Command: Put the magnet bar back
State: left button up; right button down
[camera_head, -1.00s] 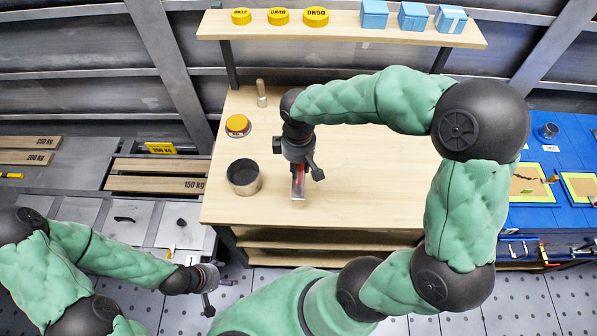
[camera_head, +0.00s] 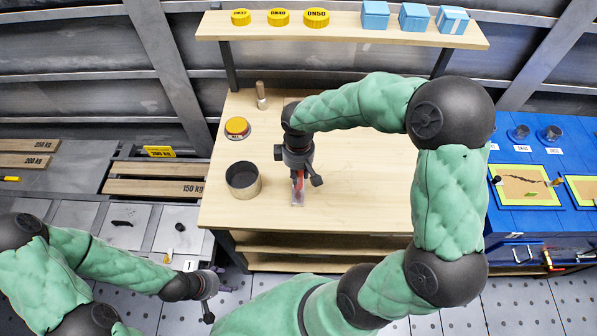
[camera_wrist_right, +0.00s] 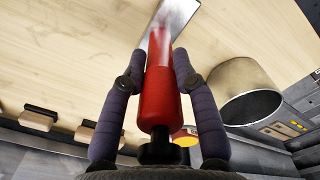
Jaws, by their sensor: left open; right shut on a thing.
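The magnet bar has a red handle (camera_wrist_right: 160,95) and a flat shiny metal end (camera_wrist_right: 177,16) in the right wrist view. My right gripper (camera_wrist_right: 160,62) is shut on the red handle. In the head view the bar (camera_head: 297,195) points down over the wooden workbench (camera_head: 360,200), just right of the metal cup. I cannot tell whether its metal end touches the bench top. My right gripper (camera_head: 298,174) hides the upper part of the bar there. My left gripper (camera_head: 208,308) is open and empty at the lower left, over the floor in front of the grey cabinets.
A dark metal cup (camera_head: 243,180), a yellow button (camera_head: 237,127) and a small wooden-handled tool (camera_head: 261,96) stand on the bench's left part. A shelf (camera_head: 350,31) above holds yellow discs and blue boxes. A blue bench (camera_head: 520,226) is at right. The bench's right part is clear.

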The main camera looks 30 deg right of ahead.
jog(key=c, duration=1)
grip_release()
jog(key=shift+f, duration=0.1)
jog(key=shift+o, duration=0.2)
notch_tip(320, 180, up, 12)
jog(key=p, duration=0.3)
jog(key=shift+p, duration=0.3)
